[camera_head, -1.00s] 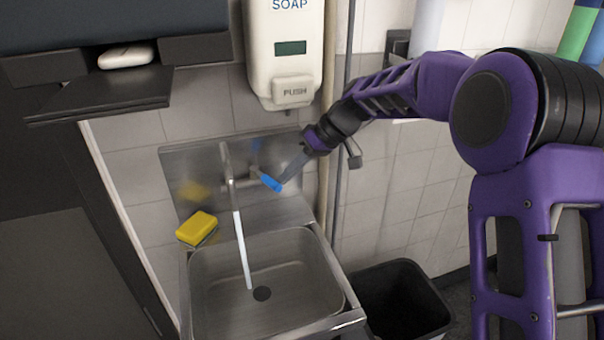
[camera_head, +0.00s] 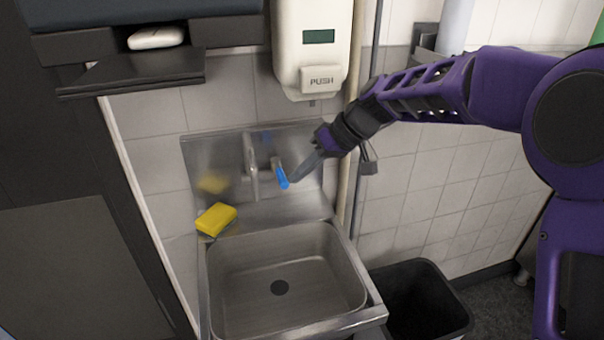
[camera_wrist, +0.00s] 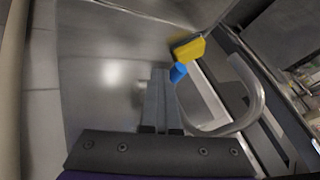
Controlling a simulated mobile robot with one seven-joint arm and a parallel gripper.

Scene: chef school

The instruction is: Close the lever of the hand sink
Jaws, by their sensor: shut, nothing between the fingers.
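The hand sink (camera_head: 240,262) is a steel basin with a tall back panel. Its tap (camera_head: 251,165) stands against the panel, and no water stream shows below it. The blue-tipped lever (camera_head: 282,177) beside the tap points down. My gripper (camera_head: 294,181) is shut and empty, with its fingertips right beside the lever on its right. In the wrist view, the closed fingers (camera_wrist: 162,75) reach close to the blue lever tip (camera_wrist: 178,73), and the curved spout (camera_wrist: 252,100) is to the right. I cannot tell whether the fingers touch the lever.
A yellow sponge (camera_head: 216,218) lies at the basin's back left corner. A soap dispenser (camera_head: 312,45) hangs above the sink. A black bin (camera_head: 425,290) stands to the right. A dark dispenser with a tray (camera_head: 135,72) is at the upper left. The basin is empty.

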